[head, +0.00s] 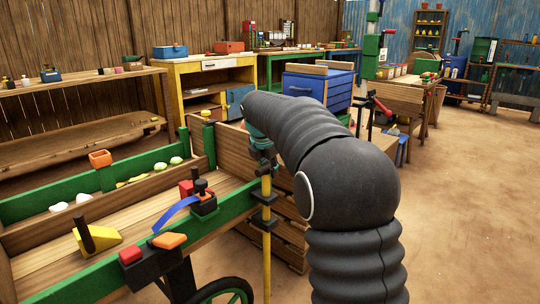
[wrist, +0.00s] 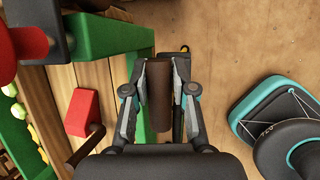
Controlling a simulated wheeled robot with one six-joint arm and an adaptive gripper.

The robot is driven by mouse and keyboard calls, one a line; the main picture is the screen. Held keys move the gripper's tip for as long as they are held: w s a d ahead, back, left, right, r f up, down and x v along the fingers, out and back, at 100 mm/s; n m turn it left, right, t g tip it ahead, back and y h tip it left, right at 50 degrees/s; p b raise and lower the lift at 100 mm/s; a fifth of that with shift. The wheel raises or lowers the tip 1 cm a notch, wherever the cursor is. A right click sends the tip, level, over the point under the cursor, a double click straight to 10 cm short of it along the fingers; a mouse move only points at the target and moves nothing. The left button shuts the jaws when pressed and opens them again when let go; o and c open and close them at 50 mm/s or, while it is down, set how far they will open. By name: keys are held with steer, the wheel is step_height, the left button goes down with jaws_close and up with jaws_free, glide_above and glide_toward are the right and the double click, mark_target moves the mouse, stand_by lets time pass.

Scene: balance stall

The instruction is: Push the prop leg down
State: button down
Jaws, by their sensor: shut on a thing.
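The prop leg is a thin yellow pole (head: 266,190) with black brackets, upright beside the green-railed cart (head: 120,266) in the head view. In the wrist view my gripper (wrist: 159,70) is shut on a brown cylindrical handle (wrist: 158,105), with one finger on each side. The handle appears to belong to the prop leg; their join is hidden. The pole's foot is out of frame, so I cannot tell whether it touches the ground.
The cart carries a yellow wedge (head: 98,240), a blue strap (head: 174,213) and an orange block (head: 169,240). Wooden crates (head: 285,228) stand behind the pole. Bare sandy floor (head: 460,190) lies open at right.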

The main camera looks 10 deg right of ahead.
mark_target(269, 180)
step_height(269, 180, down, 5)
steer(key=shift+r, duration=0.1)
steer(key=shift+a+b, duration=0.1)
steer(key=shift+b, duration=0.2)
steer(key=c, duration=1)
jaws_free()
steer(key=shift+f, duration=0.2)
steer(key=shift+o, duration=0.2)
steer(key=shift+r, duration=0.1)
steer(key=shift+r, duration=0.1)
steer(key=shift+r, duration=0.2)
steer(key=v, duration=1.1)
steer(key=shift+s+a+r, duration=0.1)
steer(key=shift+r, duration=0.05)
